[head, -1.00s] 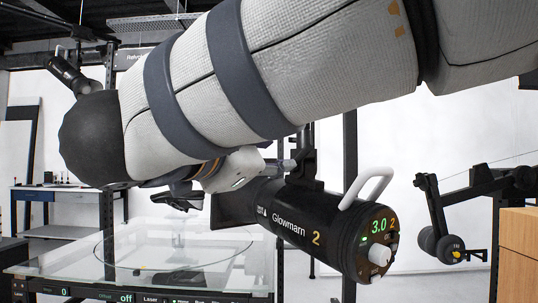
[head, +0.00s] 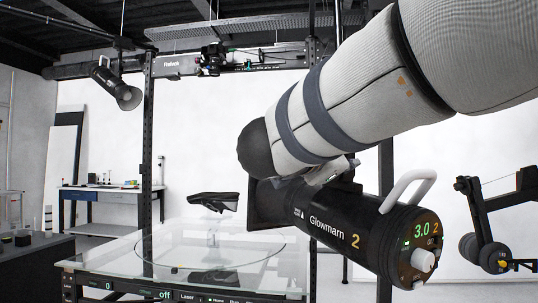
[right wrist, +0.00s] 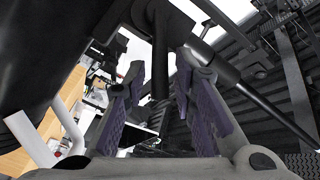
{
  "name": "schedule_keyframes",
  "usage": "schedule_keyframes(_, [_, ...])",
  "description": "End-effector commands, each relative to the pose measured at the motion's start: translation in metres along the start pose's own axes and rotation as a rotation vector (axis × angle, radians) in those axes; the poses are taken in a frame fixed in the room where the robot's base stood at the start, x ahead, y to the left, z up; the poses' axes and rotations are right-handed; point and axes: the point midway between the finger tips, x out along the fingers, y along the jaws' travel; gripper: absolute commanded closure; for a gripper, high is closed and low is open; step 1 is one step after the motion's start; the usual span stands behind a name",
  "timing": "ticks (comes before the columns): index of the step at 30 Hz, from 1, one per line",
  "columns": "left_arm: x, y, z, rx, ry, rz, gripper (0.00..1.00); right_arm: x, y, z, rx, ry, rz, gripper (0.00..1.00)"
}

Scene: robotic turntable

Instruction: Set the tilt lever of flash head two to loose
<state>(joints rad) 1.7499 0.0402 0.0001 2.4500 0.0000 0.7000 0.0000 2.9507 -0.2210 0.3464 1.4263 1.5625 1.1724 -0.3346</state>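Flash head two (head: 340,222) is a black cylinder marked "Glowmarn 2", with a white handle and a lit rear panel reading 3.0. It hangs from a dark bracket (head: 347,184). My right gripper (head: 328,174) is at the bracket, just above the flash body, its fingertips mostly hidden. In the right wrist view, my right gripper (right wrist: 159,80) has its two purple-padded fingers apart, with a dark ribbed stem (right wrist: 158,95) between them. A long black rod (right wrist: 250,92) slants off to the right there. I cannot tell which part is the tilt lever, or its setting. My left gripper is not in view.
A glass turntable (head: 130,258) stands below left, with a dark object (head: 214,201) above it. Another lamp (head: 117,90) hangs at upper left. The flash's white handle (head: 408,187) sticks up close to my right arm.

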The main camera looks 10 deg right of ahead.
Motion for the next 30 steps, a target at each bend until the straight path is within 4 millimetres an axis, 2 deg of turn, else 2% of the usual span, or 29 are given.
schedule_keyframes(1, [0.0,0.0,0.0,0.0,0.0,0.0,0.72,0.0,0.0,0.0,0.0,0.0,0.0,0.93])
schedule_keyframes(2, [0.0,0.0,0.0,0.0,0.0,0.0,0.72,0.0,0.0,0.0,0.0,0.0,0.0,1.0])
schedule_keyframes(14, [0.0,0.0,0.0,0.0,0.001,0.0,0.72,0.0,0.002,0.0,0.019,0.006,-0.008,1.0])
schedule_keyframes(30, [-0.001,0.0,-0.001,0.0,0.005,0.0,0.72,-0.003,0.022,0.007,0.335,0.091,-0.136,1.0])
